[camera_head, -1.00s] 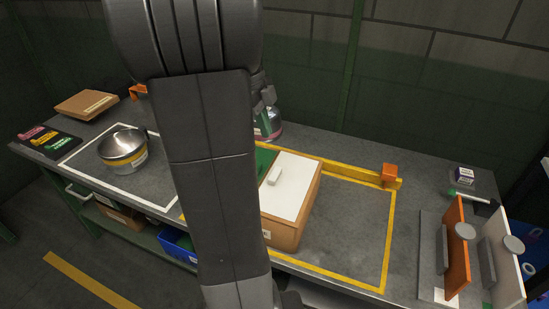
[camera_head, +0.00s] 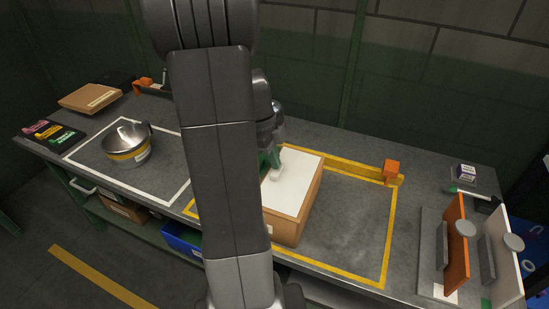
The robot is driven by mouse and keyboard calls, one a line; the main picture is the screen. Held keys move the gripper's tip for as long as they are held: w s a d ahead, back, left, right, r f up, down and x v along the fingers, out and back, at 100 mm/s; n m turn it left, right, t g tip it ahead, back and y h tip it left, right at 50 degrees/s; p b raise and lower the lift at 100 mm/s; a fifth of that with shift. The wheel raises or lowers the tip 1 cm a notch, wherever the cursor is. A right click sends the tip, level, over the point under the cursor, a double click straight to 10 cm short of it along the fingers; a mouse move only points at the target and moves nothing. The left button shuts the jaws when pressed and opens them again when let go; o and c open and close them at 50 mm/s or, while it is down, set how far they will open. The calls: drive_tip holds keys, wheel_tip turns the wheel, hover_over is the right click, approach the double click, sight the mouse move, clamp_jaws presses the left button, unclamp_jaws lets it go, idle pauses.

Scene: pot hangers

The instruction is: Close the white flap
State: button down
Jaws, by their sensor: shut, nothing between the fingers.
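A white flap (camera_head: 502,262) with a round grey knob (camera_head: 513,243) stands upright on a grey base (camera_head: 431,265) at the lower right. An orange flap (camera_head: 457,245) with a similar knob stands upright to its left. My gripper (camera_head: 271,158) is far to the left of both flaps, low over the wooden box with a white lid (camera_head: 296,187). It is shut and empty, close to the lid's small white handle (camera_head: 277,173); I cannot tell if they touch. My arm hides the box's left side and much of the gripper.
A yellow-outlined area (camera_head: 350,225) right of the box is mostly clear. An orange block (camera_head: 391,171) sits at its back corner. A metal pot (camera_head: 127,147) stands in a white outline at left. A small box (camera_head: 466,172) and a green-tipped tool (camera_head: 470,193) lie behind the flaps.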

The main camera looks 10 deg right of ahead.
drive_tip(key=shift+w+a+f+b, duration=0.1)
drive_tip(key=shift+a+f+b, duration=0.05)
drive_tip(key=shift+f+b, duration=0.7)
drive_tip(key=shift+s+a+f, duration=0.1)
drive_tip(key=shift+s, duration=0.1)
drive_tip(key=shift+f, duration=0.1)
